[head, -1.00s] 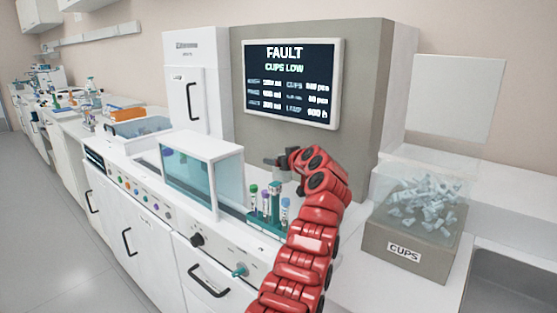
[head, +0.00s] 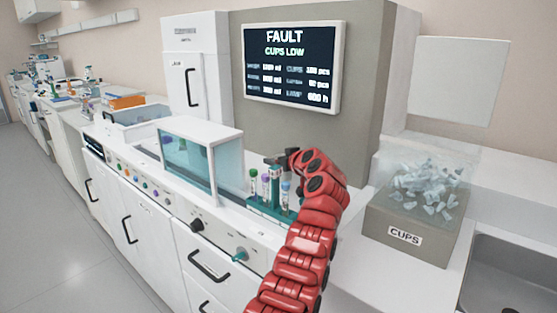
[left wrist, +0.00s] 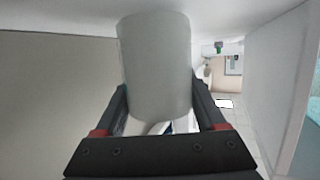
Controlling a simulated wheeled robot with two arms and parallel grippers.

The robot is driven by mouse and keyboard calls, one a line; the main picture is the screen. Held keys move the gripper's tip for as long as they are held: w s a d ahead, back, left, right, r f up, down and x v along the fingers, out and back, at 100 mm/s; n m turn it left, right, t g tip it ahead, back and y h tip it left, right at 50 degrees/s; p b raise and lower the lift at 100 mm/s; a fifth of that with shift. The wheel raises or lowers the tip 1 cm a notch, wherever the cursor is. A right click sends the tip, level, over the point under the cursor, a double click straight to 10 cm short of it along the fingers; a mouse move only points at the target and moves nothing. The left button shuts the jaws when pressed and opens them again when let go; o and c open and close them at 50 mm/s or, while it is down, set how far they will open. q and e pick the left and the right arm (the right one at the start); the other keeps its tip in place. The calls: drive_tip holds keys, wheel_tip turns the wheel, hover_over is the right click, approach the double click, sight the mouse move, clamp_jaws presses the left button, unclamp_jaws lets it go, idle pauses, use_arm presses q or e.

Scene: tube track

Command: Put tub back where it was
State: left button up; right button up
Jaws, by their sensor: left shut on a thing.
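My left gripper (head: 280,158) is over the machine's counter, in front of the grey cabinet and behind the teal tube rack. In the left wrist view the gripper (left wrist: 160,88) is shut on a plain pale grey cylindrical tub (left wrist: 157,50), with one finger on each side. The tub's top end runs close to the white surface at the top of that view. I cannot make out the tub in the head view. My right gripper is not in view.
A teal rack (head: 270,207) with several capped tubes stands just in front of the gripper. A clear-sided box (head: 200,165) is to its left. A CUPS bin (head: 405,228) and a sink (head: 500,275) are at the right. The screen (head: 292,70) reads FAULT, CUPS LOW.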

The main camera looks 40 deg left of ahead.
use_arm(q)
drive_tip(key=shift+f, duration=0.45)
drive_tip(key=o, duration=1.3)
